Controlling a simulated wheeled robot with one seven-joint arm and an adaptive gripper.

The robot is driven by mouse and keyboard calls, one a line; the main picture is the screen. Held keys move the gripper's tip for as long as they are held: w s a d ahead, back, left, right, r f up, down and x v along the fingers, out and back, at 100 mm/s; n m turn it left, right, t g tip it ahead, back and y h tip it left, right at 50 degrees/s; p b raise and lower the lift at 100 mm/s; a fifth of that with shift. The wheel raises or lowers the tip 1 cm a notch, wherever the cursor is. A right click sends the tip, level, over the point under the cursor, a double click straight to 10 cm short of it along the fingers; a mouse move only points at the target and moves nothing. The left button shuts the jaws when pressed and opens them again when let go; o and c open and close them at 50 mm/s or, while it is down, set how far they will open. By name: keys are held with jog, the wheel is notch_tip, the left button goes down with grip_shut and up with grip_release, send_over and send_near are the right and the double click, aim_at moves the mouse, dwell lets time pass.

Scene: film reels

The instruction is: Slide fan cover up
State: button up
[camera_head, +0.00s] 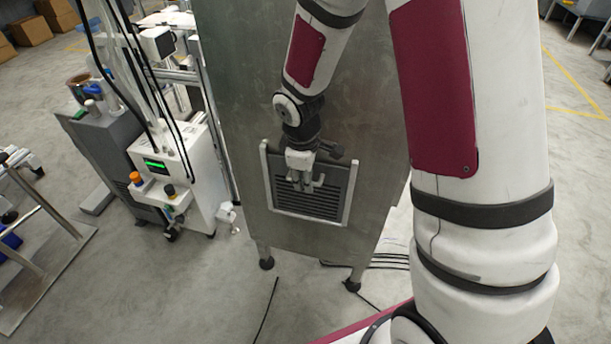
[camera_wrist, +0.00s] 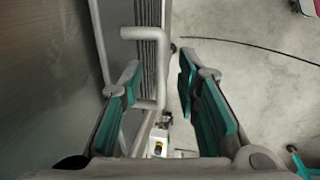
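The fan cover (camera_head: 335,208) is a dark slatted panel low on the front of a grey metal cabinet, with light rails at its sides. In the wrist view its slats (camera_wrist: 150,14) show edge-on, and a pale bracket-shaped handle (camera_wrist: 161,70) stands out from it. My gripper (camera_head: 305,186) is in front of the cover's upper left part and hides some of the slats. In the wrist view my gripper (camera_wrist: 159,74) is open, with teal-padded fingers on either side of the handle's outer bar. I see no clear contact with the handle.
The grey cabinet (camera_head: 230,95) stands on short legs. A white machine with a green display (camera_head: 158,167) is to its left, with hanging cables. Black cables (camera_head: 385,262) lie on the floor at the cabinet's right. Open concrete floor (camera_head: 190,285) lies in front.

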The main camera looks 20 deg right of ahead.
grip_shut()
jog(key=shift+r, duration=0.1)
notch_tip(320, 180, up, 17)
jog(key=p, duration=1.3)
jog(key=shift+r+p, duration=0.15)
jog(key=shift+p, duration=0.15)
grip_release()
jog(key=shift+f+b, duration=0.35)
jog(key=shift+f, duration=0.15)
jog(key=shift+r, duration=0.15)
notch_tip(320, 180, up, 12)
jog(key=s+a, duration=0.1)
jog(key=s, duration=0.1)
jog(key=shift+a+f, duration=0.2)
jog(key=shift+f, duration=0.05)
jog(key=shift+w, duration=0.1)
